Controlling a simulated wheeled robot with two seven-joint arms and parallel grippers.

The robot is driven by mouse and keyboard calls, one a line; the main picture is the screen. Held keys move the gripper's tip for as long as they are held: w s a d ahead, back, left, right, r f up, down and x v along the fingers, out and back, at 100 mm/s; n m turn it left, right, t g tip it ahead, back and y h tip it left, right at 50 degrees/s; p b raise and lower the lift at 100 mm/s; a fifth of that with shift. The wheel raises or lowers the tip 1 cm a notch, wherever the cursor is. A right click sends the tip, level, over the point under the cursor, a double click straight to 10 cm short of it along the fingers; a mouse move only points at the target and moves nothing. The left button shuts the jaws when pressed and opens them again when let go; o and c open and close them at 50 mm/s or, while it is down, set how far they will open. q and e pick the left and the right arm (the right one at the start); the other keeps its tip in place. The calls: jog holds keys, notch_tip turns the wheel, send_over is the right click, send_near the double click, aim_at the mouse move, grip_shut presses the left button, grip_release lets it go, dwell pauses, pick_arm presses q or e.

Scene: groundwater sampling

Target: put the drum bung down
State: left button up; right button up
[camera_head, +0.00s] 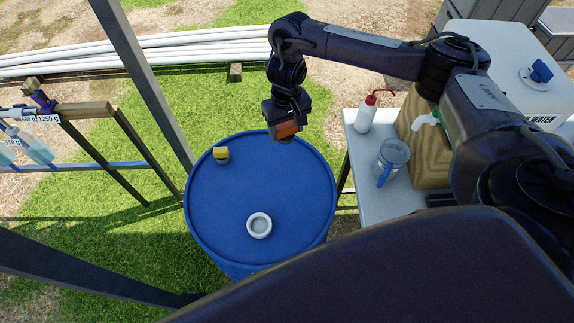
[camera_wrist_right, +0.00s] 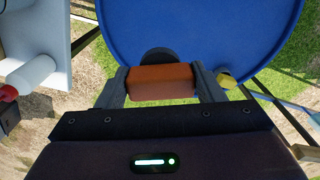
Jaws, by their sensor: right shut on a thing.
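My right gripper (camera_head: 286,120) is shut on an orange-brown block with a dark round part beyond it, which I take to be the drum bung (camera_head: 287,129). In the right wrist view, the orange block of the bung (camera_wrist_right: 161,82) sits between both fingers. The gripper is over the far right edge of the blue drum (camera_head: 225,200), pointing down. I cannot tell whether the bung touches the drum lid. A white ring (camera_head: 259,225) lies on the near part of the lid. A small yellow-topped piece (camera_head: 221,153) is at the lid's far left. My left gripper is not in view.
Right of the drum, a pale table (camera_head: 362,150) holds a red-topped bottle (camera_head: 366,113), a clear jug (camera_head: 391,158), a wooden block (camera_head: 428,160) and a white water container (camera_head: 500,60). White pipes (camera_head: 130,53) lie behind. The lid's middle is clear.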

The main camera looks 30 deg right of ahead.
aim_at(287, 136)
jog(key=shift+s+d+f, duration=0.1)
jog(key=shift+d+f, duration=0.05)
jog(key=shift+f, duration=0.1)
notch_tip(287, 136, down, 5)
jog(key=shift+s+f+b, duration=0.1)
jog(key=shift+f+b, duration=0.1)
jog(key=shift+b, duration=0.5)
notch_tip(287, 136, down, 15)
jog(key=b, duration=1)
jog(key=shift+r, duration=0.2)
jog(key=shift+w+r, duration=0.1)
jog(key=shift+w, duration=0.1)
jog(key=shift+s, duration=0.1)
jog(key=o, duration=1)
jog(key=shift+c, duration=0.2)
